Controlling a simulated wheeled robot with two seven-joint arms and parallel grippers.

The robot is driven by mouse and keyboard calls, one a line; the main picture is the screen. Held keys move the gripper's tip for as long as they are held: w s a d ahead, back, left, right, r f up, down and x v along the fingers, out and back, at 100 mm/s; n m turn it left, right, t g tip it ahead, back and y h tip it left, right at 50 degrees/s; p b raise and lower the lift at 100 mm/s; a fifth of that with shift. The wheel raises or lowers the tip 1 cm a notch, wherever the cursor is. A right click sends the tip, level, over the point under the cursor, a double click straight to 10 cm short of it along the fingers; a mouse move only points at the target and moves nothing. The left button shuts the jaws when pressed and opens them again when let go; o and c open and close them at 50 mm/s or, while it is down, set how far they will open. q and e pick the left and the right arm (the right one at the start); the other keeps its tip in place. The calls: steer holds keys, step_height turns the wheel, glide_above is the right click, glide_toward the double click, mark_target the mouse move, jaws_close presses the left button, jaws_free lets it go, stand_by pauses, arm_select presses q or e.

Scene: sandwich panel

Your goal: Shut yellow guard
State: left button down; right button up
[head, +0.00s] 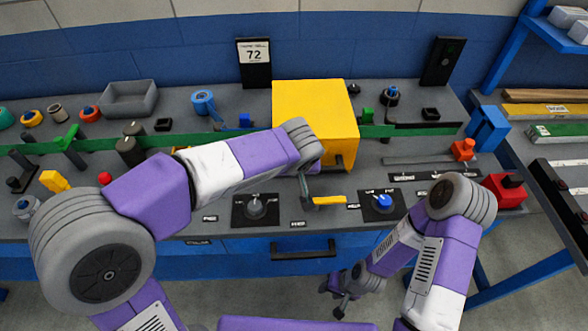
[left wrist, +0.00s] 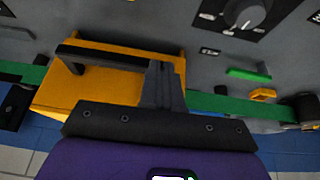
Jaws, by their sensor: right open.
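The yellow guard (head: 308,103) is a boxy cover over the green strip at the middle of the panel. It also shows in the left wrist view (left wrist: 75,97), with a dark bar handle (left wrist: 100,56) along its edge. My left gripper (head: 308,190) is in front of the guard, partly hidden by my own wrist. In the left wrist view its fingers (left wrist: 164,82) overlap the right end of the handle; whether they grip it is unclear. My right gripper (head: 341,297) is open and empty, low in front of the bench, away from the guard.
Dial knobs (head: 255,208) and a blue knob (head: 382,202) sit in front of the guard. A red box (head: 504,190) is at right; a grey tray (head: 128,98) and several small parts are at left. A drawer handle (head: 303,251) sticks out below the panel.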

arm_select(q)
steer(key=shift+s+a+f+g, duration=0.15)
steer(key=shift+s+f+g, duration=0.2)
steer(key=shift+f, duration=0.5)
arm_select(e)
steer(key=shift+f, duration=0.1)
arm_select(q)
steer(key=p+v, duration=0.2)
steer(key=v, duration=0.6)
steer(key=shift+w+r+p, duration=0.25)
steer(key=shift+r+p, duration=0.05)
steer(key=shift+r, duration=0.25)
arm_select(e)
step_height(320, 180, up, 2)
steer(key=shift+w+r, duration=0.1)
steer(key=shift+r, duration=0.1)
